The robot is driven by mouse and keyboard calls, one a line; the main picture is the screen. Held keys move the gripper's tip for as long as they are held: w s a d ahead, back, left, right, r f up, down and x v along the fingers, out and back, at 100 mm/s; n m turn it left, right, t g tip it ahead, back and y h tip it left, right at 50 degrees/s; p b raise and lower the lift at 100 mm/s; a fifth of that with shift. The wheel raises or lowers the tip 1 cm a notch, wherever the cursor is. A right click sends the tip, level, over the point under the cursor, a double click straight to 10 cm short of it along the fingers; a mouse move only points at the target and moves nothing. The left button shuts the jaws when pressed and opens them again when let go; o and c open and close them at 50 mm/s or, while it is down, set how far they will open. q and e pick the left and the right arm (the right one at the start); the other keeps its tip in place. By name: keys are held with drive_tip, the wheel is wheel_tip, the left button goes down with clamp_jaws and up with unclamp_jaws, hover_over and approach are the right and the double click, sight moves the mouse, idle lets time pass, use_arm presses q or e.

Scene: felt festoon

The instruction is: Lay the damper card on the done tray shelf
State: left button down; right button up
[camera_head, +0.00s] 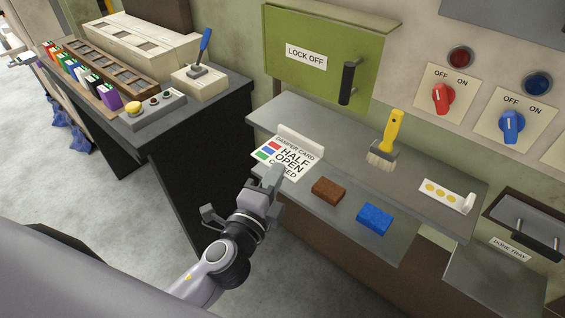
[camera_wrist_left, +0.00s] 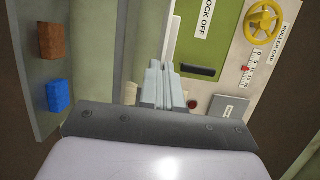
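The damper card (camera_head: 288,156) is white with coloured squares and the words HALF OPEN. It stands out over the left end of the grey shelves in the head view. My left gripper (camera_head: 275,179) is at its lower edge. In the left wrist view the fingers (camera_wrist_left: 164,88) are close together, with a thin pale strip running up from them that looks like the card edge-on. The done tray shelf (camera_head: 490,285) is a bare grey plate at lower right, below its DONE TRAY label (camera_head: 510,249). My right gripper is not in view.
A brown block (camera_head: 328,190) and a blue block (camera_head: 375,218) lie on the lower grey shelf. A yellow-handled brush (camera_head: 386,142), a white holder (camera_head: 300,142) and a card with yellow dots (camera_head: 443,194) are on the upper shelf. A black-handled bin (camera_head: 528,222) is above the done tray.

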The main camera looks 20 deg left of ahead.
use_arm(q)
drive_tip(key=shift+s+r, duration=0.25)
drive_tip(key=shift+s, duration=0.4)
drive_tip(key=shift+s+r, duration=0.25)
drive_tip(key=shift+s, duration=0.4)
